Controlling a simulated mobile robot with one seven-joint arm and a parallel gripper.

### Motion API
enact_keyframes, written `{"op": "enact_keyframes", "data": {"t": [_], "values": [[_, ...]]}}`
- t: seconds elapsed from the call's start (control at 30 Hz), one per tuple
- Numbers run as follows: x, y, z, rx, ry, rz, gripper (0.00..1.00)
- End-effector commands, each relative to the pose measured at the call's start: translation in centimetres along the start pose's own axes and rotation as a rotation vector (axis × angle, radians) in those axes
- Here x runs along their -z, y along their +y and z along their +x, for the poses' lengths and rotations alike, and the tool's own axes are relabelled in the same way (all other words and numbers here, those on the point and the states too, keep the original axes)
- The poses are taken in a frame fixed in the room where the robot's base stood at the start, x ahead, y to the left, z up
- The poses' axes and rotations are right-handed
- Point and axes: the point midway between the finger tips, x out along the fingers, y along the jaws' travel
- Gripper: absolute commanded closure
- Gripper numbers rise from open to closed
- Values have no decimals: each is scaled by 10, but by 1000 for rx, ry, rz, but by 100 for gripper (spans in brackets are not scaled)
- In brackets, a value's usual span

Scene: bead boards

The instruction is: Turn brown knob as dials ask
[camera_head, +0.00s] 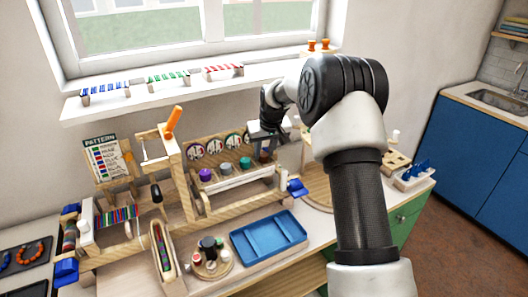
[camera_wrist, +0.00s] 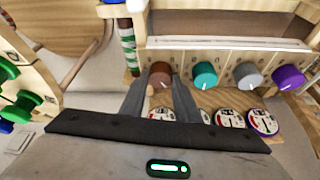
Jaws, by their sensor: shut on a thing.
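The brown knob (camera_wrist: 160,76) is at the left end of the knob row in the wrist view. My gripper (camera_wrist: 160,90) is shut on it, one finger on each side. A teal knob (camera_wrist: 204,75), a grey knob (camera_wrist: 247,74) and a purple knob (camera_wrist: 288,78) stand beside it. Round dials (camera_wrist: 262,122) with pointers face the knobs; the one by the brown knob is partly hidden by my fingers. In the head view the purple knob (camera_head: 206,174) is at the left end of the wooden knob board, and my gripper (camera_head: 268,138) is at the right end.
A blue tray (camera_head: 268,238) lies in front of the knob board. A bead loom (camera_head: 120,215) and a pattern card (camera_head: 106,158) stand to the left. A shelf (camera_head: 160,95) with bead racks runs behind. Green spools (camera_wrist: 20,95) are close at the wrist view's left.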

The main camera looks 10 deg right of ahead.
Motion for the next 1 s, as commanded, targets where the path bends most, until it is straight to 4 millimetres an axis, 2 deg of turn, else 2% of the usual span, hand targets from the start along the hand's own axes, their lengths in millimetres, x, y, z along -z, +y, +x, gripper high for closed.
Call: {"op": "enact_keyframes", "data": {"t": [0.3, 0.33, 0.4, 0.43, 0.77, 0.87, 1.0], "values": [[-1, 0, 0, 0, -3, 0, 94], [-1, 0, 0, 0, -3, 0, 66], [-1, 0, 0, 0, -3, 0, 54], [-1, 0, 0, 0, -3, 0, 53], [0, 0, -3, 0, 0, 0, 53], [1, 0, -13, -1, 1, 1, 53], [1, 0, -40, -1, 3, 1, 53]]}}
